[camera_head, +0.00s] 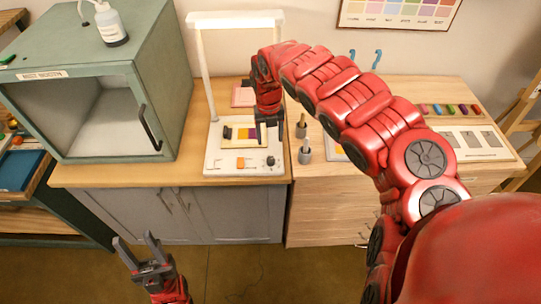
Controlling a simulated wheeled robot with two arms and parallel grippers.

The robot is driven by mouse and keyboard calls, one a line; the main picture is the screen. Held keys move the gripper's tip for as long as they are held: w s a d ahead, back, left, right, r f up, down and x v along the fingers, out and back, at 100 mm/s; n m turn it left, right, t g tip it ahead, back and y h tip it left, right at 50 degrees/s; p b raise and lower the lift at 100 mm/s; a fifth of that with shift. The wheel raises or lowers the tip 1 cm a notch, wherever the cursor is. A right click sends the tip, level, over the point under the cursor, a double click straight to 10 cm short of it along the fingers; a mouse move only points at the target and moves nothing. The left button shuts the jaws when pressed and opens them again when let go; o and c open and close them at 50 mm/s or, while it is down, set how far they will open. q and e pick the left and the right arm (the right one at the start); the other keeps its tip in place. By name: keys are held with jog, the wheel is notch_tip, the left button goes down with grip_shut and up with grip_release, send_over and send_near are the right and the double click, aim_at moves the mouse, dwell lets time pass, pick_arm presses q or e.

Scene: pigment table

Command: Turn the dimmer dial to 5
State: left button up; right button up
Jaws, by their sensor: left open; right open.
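A white light stand (213,160) with an overhead bar stands on the wooden bench. A small dark knob (271,160), which looks like the dimmer dial, sits at the front right of its base; its setting is too small to read. My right gripper (270,142) is open and points down just behind and above the dark knob. I cannot tell whether it touches anything. My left gripper (139,248) is open and empty, low in front of the cabinet and well away from the stand.
A colour card (232,133) lies on the stand's base, with a small orange-red spot (240,163) in front. Dark holders (304,154) stand to the right. My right arm hides part of the right bench.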

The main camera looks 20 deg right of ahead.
aim_at(271, 159)
notch_tip(271, 159, down, 11)
jog(key=shift+s+d+r+p, duration=0.1)
jog(key=shift+r+p, duration=0.05)
jog(key=shift+p, duration=0.35)
grip_shut()
